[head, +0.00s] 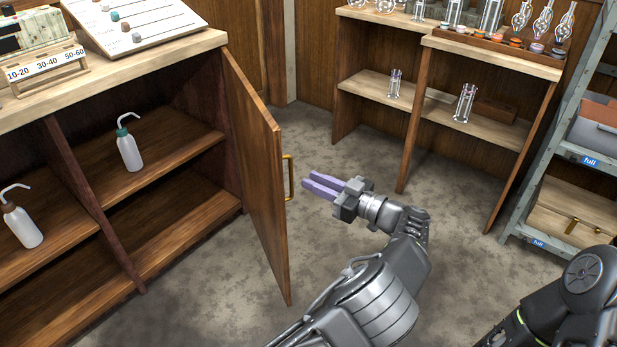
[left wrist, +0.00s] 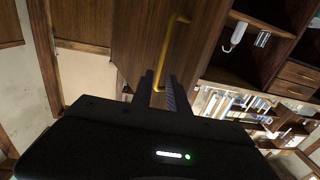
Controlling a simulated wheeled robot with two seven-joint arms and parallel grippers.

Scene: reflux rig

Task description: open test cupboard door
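The cupboard door (head: 254,170) is brown wood and stands swung well open from the wooden cupboard (head: 150,55). Its brass handle (head: 289,178) is on the face turned to the right. My left gripper (head: 306,186), with purple fingers, points at the handle from the right, a short way off and apart from it. Its fingers are parted with nothing between them. In the left wrist view the handle (left wrist: 168,48) rises beyond the fingertips (left wrist: 160,80), in front of the door (left wrist: 140,45). My right arm shows at the bottom right; its gripper is out of view.
The open cupboard holds two wash bottles, one with a teal cap (head: 129,150) and one with a brown cap (head: 22,225). A shelf unit with glassware (head: 490,50) stands at the back right, a metal rack (head: 545,150) at the far right. The floor (head: 440,230) between is clear.

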